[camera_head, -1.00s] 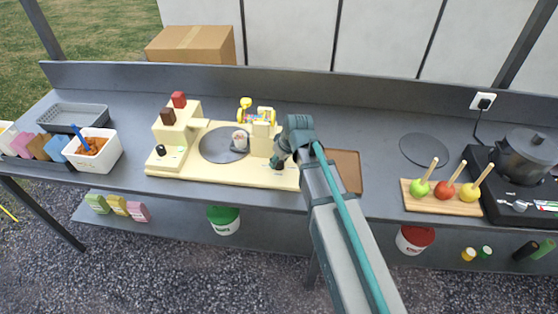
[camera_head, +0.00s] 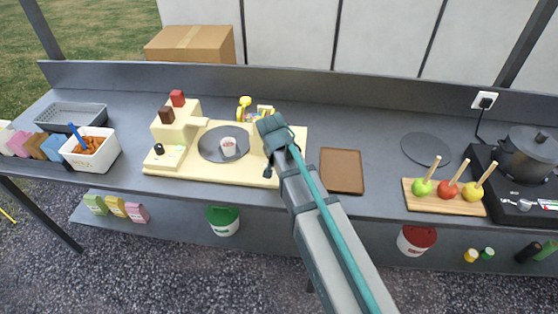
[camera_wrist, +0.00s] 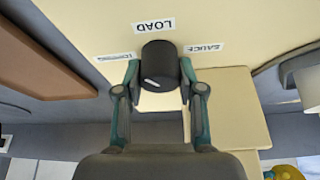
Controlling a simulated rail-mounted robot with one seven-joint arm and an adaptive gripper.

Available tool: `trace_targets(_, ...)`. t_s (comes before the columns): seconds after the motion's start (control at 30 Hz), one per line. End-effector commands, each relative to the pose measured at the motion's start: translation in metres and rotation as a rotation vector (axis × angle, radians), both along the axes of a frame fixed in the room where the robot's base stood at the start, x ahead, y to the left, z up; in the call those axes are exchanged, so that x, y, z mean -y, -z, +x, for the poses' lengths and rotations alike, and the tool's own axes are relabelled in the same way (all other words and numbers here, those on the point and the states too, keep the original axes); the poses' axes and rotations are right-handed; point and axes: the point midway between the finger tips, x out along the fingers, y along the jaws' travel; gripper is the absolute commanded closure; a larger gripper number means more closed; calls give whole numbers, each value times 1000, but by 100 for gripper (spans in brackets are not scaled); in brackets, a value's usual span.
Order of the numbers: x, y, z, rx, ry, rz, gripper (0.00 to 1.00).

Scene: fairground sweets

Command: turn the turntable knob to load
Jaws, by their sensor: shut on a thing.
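The black turntable knob (camera_wrist: 165,58) stands on the cream machine base (camera_head: 212,174). My gripper (camera_wrist: 160,84) is shut on it, with a finger on each side. A short white mark shows on the knob, left of its middle. I cannot tell which label it points at. The LOAD label (camera_wrist: 154,26) lies just beyond the knob, the SAUCE label (camera_wrist: 204,48) to its right and a third, blurred label (camera_wrist: 115,56) to its left. In the head view my gripper hides the knob.
A brown tray (camera_head: 342,170) lies right of the machine. Toffee apples on a board (camera_head: 435,202) and a pot (camera_head: 527,152) are further right. A white tub (camera_head: 92,160) stands at the left. Cream blocks and a yellow item (camera_head: 245,102) stand around the turntable.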

Motion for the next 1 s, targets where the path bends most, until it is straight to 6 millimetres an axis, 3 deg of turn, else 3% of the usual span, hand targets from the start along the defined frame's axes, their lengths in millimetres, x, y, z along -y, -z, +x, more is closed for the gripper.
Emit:
trace_targets(0.5,-1,1,2,1,428,1,96)
trace_targets(1.0,0,0,1,1,570,2,96)
